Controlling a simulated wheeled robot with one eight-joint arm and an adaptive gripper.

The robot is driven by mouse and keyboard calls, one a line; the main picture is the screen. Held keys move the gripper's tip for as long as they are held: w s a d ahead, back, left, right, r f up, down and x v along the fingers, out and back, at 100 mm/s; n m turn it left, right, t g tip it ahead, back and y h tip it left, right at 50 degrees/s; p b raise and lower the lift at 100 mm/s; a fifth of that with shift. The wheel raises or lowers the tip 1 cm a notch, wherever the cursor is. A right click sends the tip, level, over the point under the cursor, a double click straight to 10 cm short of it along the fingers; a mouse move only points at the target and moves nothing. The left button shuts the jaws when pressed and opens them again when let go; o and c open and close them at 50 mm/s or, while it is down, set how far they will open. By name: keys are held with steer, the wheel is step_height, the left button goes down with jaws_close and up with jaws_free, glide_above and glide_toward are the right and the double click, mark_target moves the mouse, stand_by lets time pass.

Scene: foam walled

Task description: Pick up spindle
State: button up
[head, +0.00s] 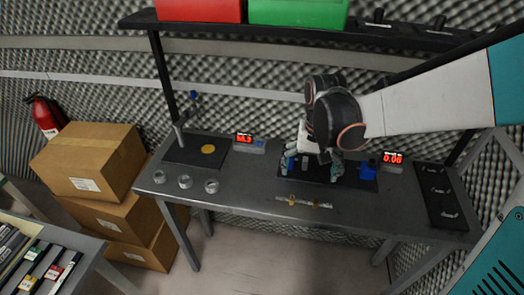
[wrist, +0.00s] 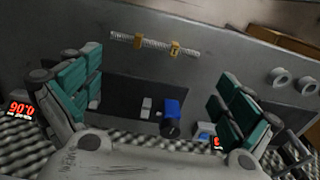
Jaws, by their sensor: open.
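The spindle (head: 304,202) looks like a thin silvery threaded rod with two brass-coloured blocks on it. It lies on the grey workbench (head: 240,195) near its front edge. In the wrist view the spindle (wrist: 154,43) lies across the upper middle, in the gap beyond my fingertips, fully visible. My gripper (head: 312,166) is open and empty, with teal finger pads. It hangs above the dark mat in the middle of the bench, behind the spindle and apart from it. In the wrist view my gripper (wrist: 160,72) shows its two fingers spread wide left and right.
A blue device (head: 368,170) stands on the dark mat right of my gripper. Red-digit displays (head: 394,158) stand behind. Several metal rings (head: 185,181) and a stand are at the left. A shelf with red (head: 198,10) and green bins (head: 298,12) is above. Cardboard boxes (head: 88,160) are left.

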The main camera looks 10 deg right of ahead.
step_height(320, 180, down, 2)
steer(key=b, duration=0.3)
glide_above(303, 207)
steer(key=f, duration=0.8)
steer(key=shift+s+a+f, duration=0.2)
steer(key=shift+a, duration=0.1)
steer(key=shift+w+d+f+b, duration=0.15)
steer(key=shift+f+b, duration=0.6)
steer(key=shift+f, duration=0.6)
steer(key=shift+w+d+f+b, duration=0.15)
steer(key=shift+f+b, duration=0.55)
steer(key=shift+f, duration=0.65)
steer(key=shift+r, duration=0.1)
steer(key=shift+s, duration=0.1)
steer(key=c, duration=1)
steer(key=shift+o, duration=0.2)
